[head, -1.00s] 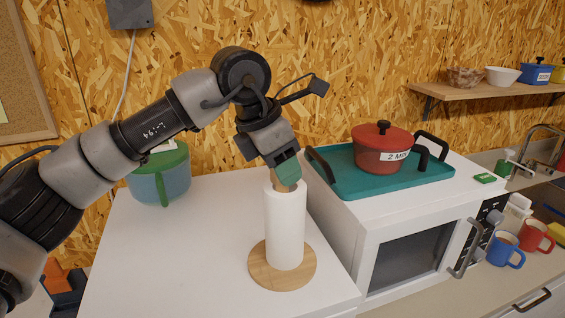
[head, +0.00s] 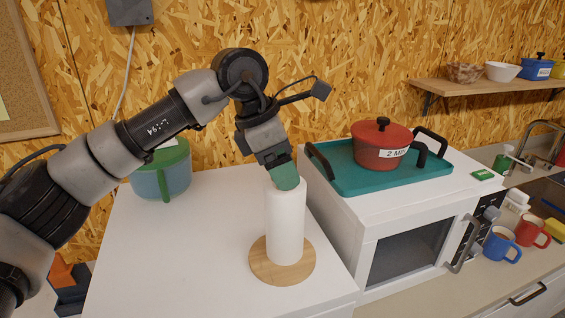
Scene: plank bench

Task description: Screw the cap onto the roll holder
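The roll holder has a round wooden base (head: 262,270) standing on the white bench top, with a white paper roll (head: 286,228) upright on it. My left gripper (head: 286,186) points down onto the top of the roll. Its green finger covers the roll's top end, with no clear gap between them. The finger faces the camera broadside, so the space between the fingers is hidden. The cap and the top of the holder's post are hidden behind it. My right gripper is not in view.
A blue-green pot with a green lid (head: 162,181) stands at the back left. To the right, a teal tray (head: 350,180) with a red lidded pot (head: 381,150) sits on a white microwave (head: 410,245). The bench left of the roll is clear.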

